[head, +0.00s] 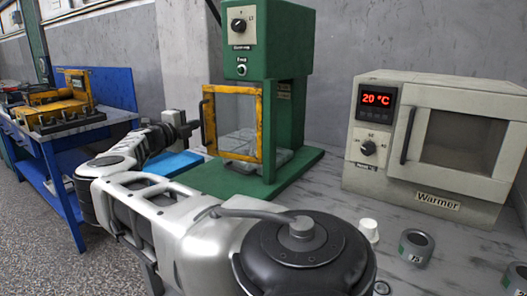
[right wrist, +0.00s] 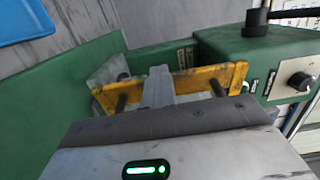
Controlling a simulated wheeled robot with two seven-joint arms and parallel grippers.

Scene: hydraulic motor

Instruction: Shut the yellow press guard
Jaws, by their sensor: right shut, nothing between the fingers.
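The yellow press guard (head: 232,90) is a yellow frame with a clear pane and a black upright handle (head: 202,122) at its left edge. It stands at the front of the green press (head: 269,40); I cannot tell whether it is fully shut. My right gripper (head: 192,128) is shut and empty, just left of the handle in the head view. In the right wrist view the guard (right wrist: 195,80) runs across the middle, and my gripper's grey fingers (right wrist: 159,80) overlap it. Contact is unclear. My left gripper is not in view.
A cream warmer (head: 430,150) reading 20 °C stands right of the press. Grey metal parts (head: 416,247) and a white cup (head: 368,229) sit in front of it. A blue item (head: 174,163) lies left of the press base. A blue bench (head: 60,150) stands further left.

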